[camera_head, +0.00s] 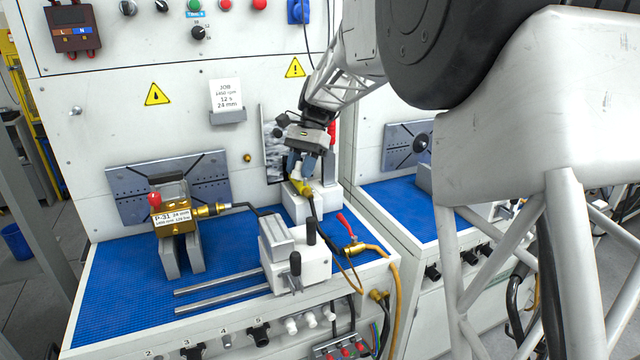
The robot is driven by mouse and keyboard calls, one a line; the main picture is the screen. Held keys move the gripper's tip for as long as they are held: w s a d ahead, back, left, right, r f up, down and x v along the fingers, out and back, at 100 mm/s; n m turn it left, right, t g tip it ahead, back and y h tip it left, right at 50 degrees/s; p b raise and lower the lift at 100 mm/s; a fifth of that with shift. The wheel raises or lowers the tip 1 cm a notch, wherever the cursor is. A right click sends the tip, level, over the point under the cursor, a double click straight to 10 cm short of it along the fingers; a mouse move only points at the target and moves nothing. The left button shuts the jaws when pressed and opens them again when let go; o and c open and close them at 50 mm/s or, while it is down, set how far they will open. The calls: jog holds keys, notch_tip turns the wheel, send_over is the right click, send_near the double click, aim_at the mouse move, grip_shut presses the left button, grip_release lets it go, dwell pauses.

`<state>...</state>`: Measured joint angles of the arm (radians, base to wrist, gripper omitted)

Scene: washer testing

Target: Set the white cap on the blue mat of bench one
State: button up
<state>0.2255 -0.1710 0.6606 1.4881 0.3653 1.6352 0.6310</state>
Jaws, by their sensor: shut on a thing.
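My gripper (302,170) is at the back right of the left bench, fingers pointing down. It is shut on a small pale piece (296,171), which looks like the white cap, though the fingers partly hide it. The piece is just above or against a yellow fitting (301,187) at a white block (328,199); I cannot tell whether they touch. The blue mat (125,305) covers the left bench top. No sign reading bench one is legible.
A brass pump (174,216) labelled P-31 stands on a grey stand at left. A white vise-like block (292,262) with two rails (222,290) and an orange hose (394,280) occupy the right. The mat's front left is clear. A second blue-matted bench (400,205) adjoins.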

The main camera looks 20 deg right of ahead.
jog(key=w+a+f+n+h, duration=0.35)
jog(key=a+f, duration=0.25)
jog(key=a, duration=0.5)
jog(key=n+t+h, duration=0.2)
jog(key=n+t, duration=0.2)
jog(key=n, duration=0.3)
send_over(138, 305)
notch_tip(138, 305, down, 16)
jog(key=shift+f, duration=0.15)
jog(key=shift+f, duration=3.25)
jog(key=shift+f, duration=0.55)
jog(key=o, duration=1.1)
jog(key=shift+o, duration=0.2)
